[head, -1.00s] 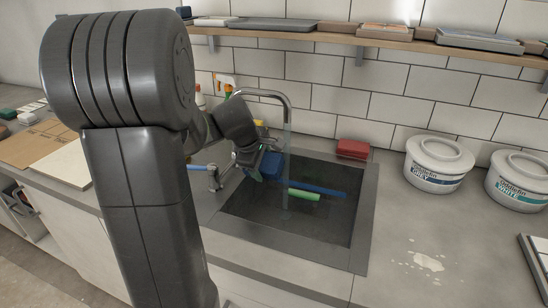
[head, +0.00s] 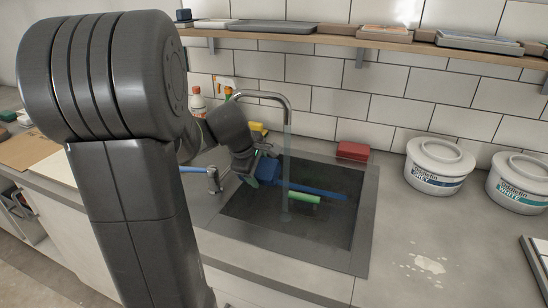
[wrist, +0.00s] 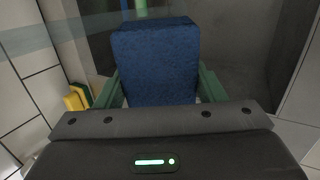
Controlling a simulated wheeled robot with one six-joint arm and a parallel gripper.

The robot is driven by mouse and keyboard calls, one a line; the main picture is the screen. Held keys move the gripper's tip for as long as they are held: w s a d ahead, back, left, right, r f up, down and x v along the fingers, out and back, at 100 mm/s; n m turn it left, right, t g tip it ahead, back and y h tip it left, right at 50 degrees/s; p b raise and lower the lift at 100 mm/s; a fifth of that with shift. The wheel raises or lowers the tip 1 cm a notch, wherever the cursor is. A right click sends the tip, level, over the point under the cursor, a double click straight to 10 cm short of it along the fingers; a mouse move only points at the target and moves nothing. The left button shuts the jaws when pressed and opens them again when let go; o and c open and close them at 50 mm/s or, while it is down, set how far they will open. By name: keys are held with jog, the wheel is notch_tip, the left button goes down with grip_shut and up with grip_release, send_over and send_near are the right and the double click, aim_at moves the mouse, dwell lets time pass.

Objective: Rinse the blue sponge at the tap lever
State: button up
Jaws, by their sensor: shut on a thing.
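The blue sponge (head: 267,173) is between the green fingers of my gripper (head: 261,166), over the left part of the sink. In the wrist view the sponge (wrist: 155,62) stands out past the fingers (wrist: 157,88), which are shut on it from both sides. The tap (head: 262,95) arches over the sink, and a pale stream of water (head: 287,150) falls from its spout. The sponge is left of the stream in the head view, and they look apart. The tap lever (head: 196,170), with a blue handle, is left of the sink, near my gripper.
A long blue thing (head: 320,192) and a green cylinder (head: 303,197) lie in the dark sink (head: 338,233). A red block (head: 352,151) stands behind it. Two white tubs (head: 438,165) stand right. A yellow sponge (head: 258,128) and a bottle (head: 197,101) are behind my arm.

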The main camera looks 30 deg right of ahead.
dwell(0.6)
jog(key=s+a+r+p, duration=0.2)
jog(key=a+r, duration=0.2)
jog(key=shift+s+a, duration=0.2)
jog(key=shift+a, duration=0.05)
